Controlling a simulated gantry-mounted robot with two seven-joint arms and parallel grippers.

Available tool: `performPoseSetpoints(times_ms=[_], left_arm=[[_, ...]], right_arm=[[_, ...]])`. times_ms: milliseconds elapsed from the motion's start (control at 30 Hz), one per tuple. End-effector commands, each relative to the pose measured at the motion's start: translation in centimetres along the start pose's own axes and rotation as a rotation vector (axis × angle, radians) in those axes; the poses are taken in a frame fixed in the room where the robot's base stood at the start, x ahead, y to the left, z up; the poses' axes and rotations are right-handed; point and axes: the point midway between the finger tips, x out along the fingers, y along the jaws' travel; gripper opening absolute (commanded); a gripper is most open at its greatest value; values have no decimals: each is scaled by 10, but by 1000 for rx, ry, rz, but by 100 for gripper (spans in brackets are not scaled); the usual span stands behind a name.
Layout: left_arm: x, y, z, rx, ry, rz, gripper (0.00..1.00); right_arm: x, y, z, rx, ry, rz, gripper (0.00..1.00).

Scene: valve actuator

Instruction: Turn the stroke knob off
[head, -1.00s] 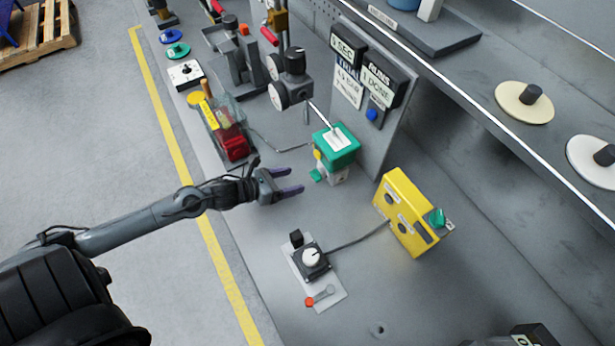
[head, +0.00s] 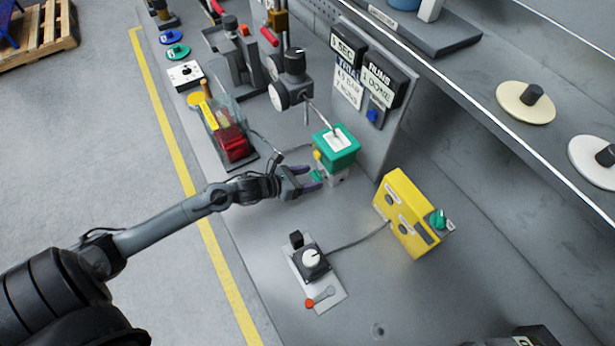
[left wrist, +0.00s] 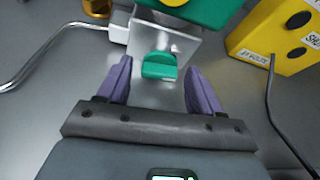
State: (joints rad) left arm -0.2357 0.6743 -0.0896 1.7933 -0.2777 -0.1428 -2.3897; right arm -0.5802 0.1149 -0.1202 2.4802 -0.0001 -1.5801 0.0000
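A green knob (left wrist: 160,66) sits on the face of a pale block (left wrist: 165,35) under the green actuator housing (head: 336,146). In the head view the knob (head: 317,175) is partly hidden by my left gripper (head: 309,178). That gripper is open, its two purple fingers pointing at the block. In the left wrist view the knob shows between the fingertips, with a gap on each side. I cannot tell its exact depth between them. No label on this knob is readable. My right gripper is not in view.
A yellow box (head: 407,214) with another green knob (head: 438,219) stands to the right. A white knob (head: 312,258) on a small cabled plate is nearer. A pressure gauge (head: 281,96) and thin pipe are behind. A clear box with red contents (head: 234,147) stands left.

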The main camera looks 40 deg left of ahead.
Motion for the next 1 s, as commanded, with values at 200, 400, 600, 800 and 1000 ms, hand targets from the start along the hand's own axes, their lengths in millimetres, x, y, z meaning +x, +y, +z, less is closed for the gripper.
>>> performPoseSetpoints(times_ms=[200, 400, 600, 800, 1000], left_arm=[[0, 0, 0, 0, 0, 0, 30], [0, 0, -1, 9, 0, 3, 14], [1, -1, -2, 104, 0, 39, 14], [0, -2, 0, 137, 0, 57, 14], [0, -2, 0, 136, 0, 56, 48]], right_arm=[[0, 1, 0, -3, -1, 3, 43], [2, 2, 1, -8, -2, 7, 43], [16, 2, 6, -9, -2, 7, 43], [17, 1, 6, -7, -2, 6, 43], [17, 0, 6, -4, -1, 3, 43]])
